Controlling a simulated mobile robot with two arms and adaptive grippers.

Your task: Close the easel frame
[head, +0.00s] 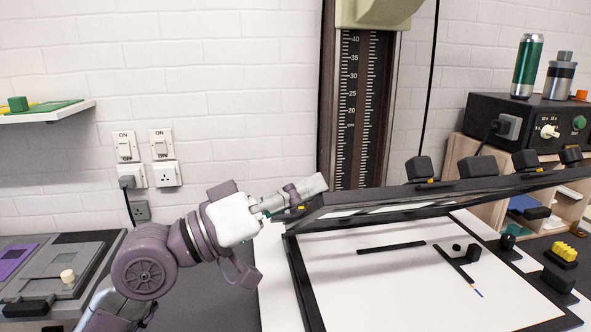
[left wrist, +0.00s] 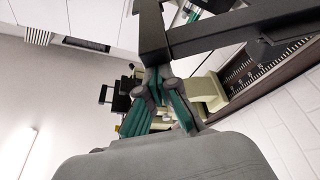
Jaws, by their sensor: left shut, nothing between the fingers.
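The black easel frame (head: 400,196) is hinged up at a shallow angle above the white easel base (head: 390,275), with several black blocks along its raised bar. My left gripper (head: 318,184) is shut and empty at the frame's left end, its tip by the upper side of the bar. I cannot tell from the head view whether it touches. In the left wrist view the closed fingers (left wrist: 160,76) lie close to the black frame bar (left wrist: 205,35), which crosses the upper part of the picture. My right gripper is in neither view.
The enlarger column with its scale (head: 358,110) stands behind the easel. A black timer box (head: 525,122) with a green can (head: 527,66) is at the right. Loose black strips (head: 392,247) lie on the base. A grey tray unit (head: 60,275) is at the left.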

